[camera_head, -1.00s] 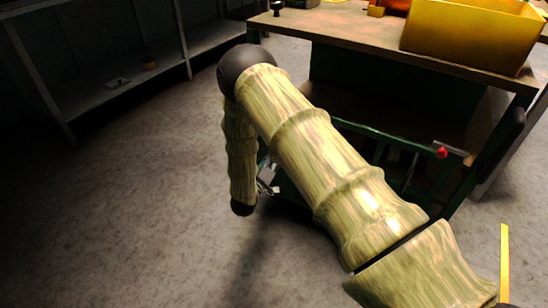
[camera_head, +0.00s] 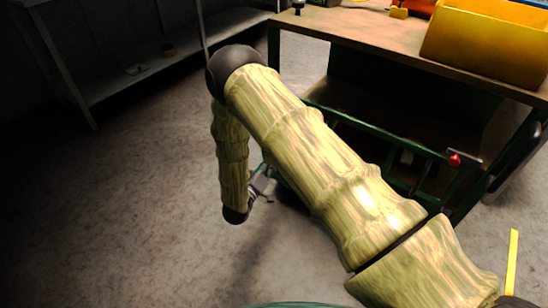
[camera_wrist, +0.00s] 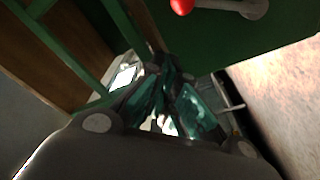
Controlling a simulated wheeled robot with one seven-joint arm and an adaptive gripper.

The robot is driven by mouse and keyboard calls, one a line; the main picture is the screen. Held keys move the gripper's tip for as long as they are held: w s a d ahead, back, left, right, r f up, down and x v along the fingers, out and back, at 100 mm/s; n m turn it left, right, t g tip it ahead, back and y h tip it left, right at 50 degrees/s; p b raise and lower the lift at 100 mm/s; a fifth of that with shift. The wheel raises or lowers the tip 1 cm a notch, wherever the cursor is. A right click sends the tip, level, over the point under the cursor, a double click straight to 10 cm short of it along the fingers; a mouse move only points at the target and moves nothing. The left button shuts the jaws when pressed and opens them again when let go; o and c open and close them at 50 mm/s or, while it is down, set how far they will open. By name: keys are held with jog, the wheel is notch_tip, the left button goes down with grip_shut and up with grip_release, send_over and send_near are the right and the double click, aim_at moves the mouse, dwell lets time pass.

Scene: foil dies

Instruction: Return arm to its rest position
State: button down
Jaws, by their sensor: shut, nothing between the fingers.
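My arm reaches up from the lower right in the head view, bends at a dark elbow, and its forearm hangs down in front of the workbench (camera_head: 350,31). My gripper (camera_head: 262,180) shows only in part there, beside the dark wrist and low near the bench's green frame. In the wrist view my gripper (camera_wrist: 163,72) has its fingers together with nothing seen between them. Green bench parts lie close around it in that view; I cannot tell whether they touch.
A yellow bin (camera_head: 480,45) stands on the bench top. A red knob (camera_head: 455,160) sits on the bench's side; a red knob also shows in the wrist view (camera_wrist: 182,5). A grey shelf (camera_head: 140,75) stands at the back left. The floor at left is clear.

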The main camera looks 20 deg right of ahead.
jog(key=shift+f, duration=0.1)
dwell(0.4)
jog(key=s+d+f+n+g+y, duration=0.1)
jog(key=s+d+f+g+y, duration=0.25)
jog(key=s+f+y, duration=0.85)
jog(key=s+a+f+m+g+y, duration=0.2)
jog(key=s+g, duration=0.7)
jog(key=s, duration=2.3)
notch_tip(320, 180, up, 28)
jog(key=s+p, duration=0.1)
jog(key=p, duration=2.8)
jog(key=shift+s+a+n+p, duration=0.15)
jog(key=shift+a+n+p, duration=0.2)
jog(key=shift+a+n, duration=0.1)
